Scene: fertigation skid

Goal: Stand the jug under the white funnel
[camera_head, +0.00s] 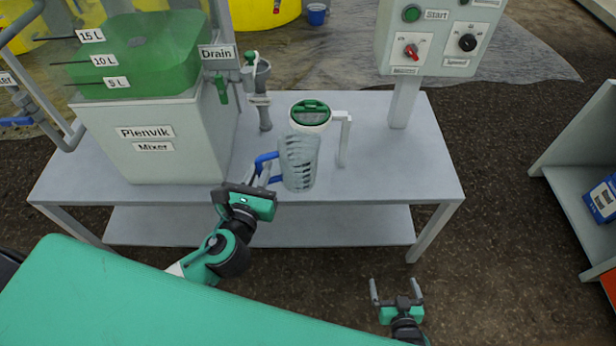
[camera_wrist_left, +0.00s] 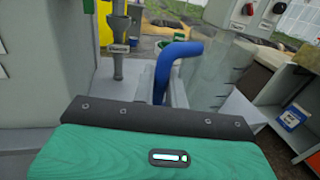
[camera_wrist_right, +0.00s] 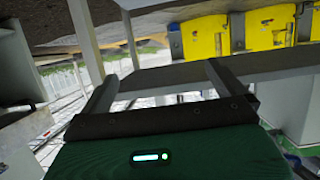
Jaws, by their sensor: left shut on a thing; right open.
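The clear jug (camera_head: 299,165) with dark scale marks and a blue handle (camera_head: 266,160) is upright at the front edge of the bench. My left gripper (camera_head: 263,178) is shut on the blue handle, which also shows in the left wrist view (camera_wrist_left: 172,66) beside the clear jug wall (camera_wrist_left: 218,78). The white funnel (camera_head: 323,126) with a green grille top is on a white bracket just behind the jug in the head view. The jug hides the space below the funnel, and I cannot tell whether its base touches the bench. My right gripper (camera_head: 397,290) is open and empty, in front of the bench.
The grey bench (camera_head: 390,165) is clear to the right of the funnel bracket (camera_head: 344,140). The Plenvik mixer (camera_head: 150,150) and the drain valve pipe (camera_head: 264,112) stand to the left. A control box (camera_head: 440,40) on a post is at the back right. A shelf (camera_head: 580,160) stands far right.

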